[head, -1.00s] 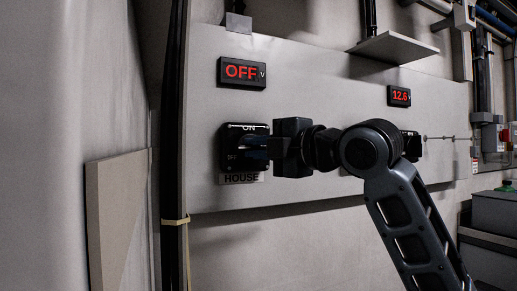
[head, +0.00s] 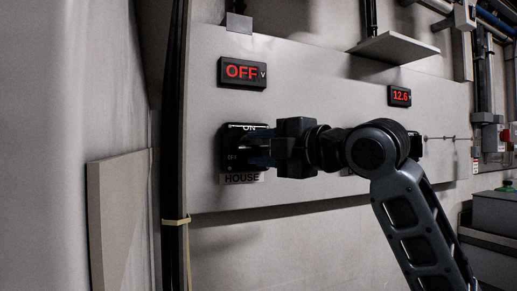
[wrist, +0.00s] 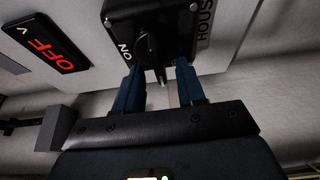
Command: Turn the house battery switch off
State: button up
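The house battery switch (head: 232,148) is a black box on the pale panel, with ON at its top, OFF at its left and a HOUSE label (head: 240,178) below. In the wrist view, its black knob (wrist: 147,46) appears turned across, not pointing at the ON mark (wrist: 125,51). The display (head: 243,72) above it reads OFF in red. My gripper (head: 262,151) is at the front of the switch. In the wrist view, my gripper (wrist: 158,82) has its two blue fingers apart, with the knob just ahead between them. Contact is unclear.
A second display (head: 399,96) at the right reads 12.6. A shelf (head: 393,47) juts out above the panel. A dark vertical post (head: 174,130) and a leaning board (head: 120,215) stand at the left. A grey box (head: 494,212) is at the lower right.

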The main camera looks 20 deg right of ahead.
jog(key=v, duration=0.7)
jog(key=shift+f, duration=0.1)
